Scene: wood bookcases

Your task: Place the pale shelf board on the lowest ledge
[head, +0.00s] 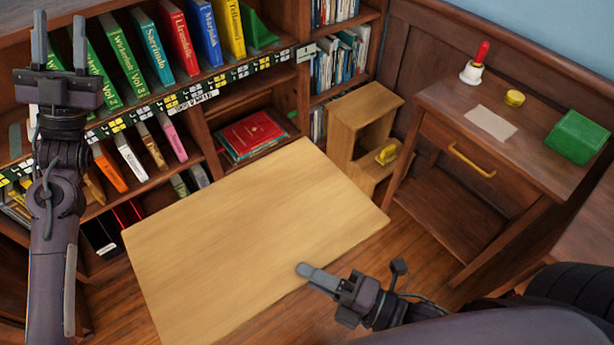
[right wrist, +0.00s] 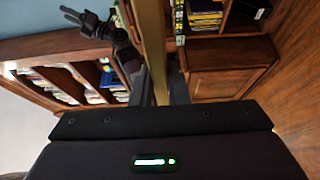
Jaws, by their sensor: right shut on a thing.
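The pale shelf board (head: 255,235) is a large, flat, light wood panel in front of the bookcase, tilted in the head view. My right gripper (head: 308,274) is shut on its near edge at the lower right. In the right wrist view the board (right wrist: 152,45) shows edge-on as a pale strip between the two fingers (right wrist: 160,88). My left gripper (head: 60,45) is raised at the upper left, open and empty, its fingers apart. The bookcase (head: 205,135) stands behind the board. The board hides part of its lower section, and I cannot make out the lowest ledge.
A wooden step stool (head: 362,125) with a yellow object (head: 386,155) on its lower step stands behind the board's right corner. Red books (head: 250,133) lie in a cubby.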

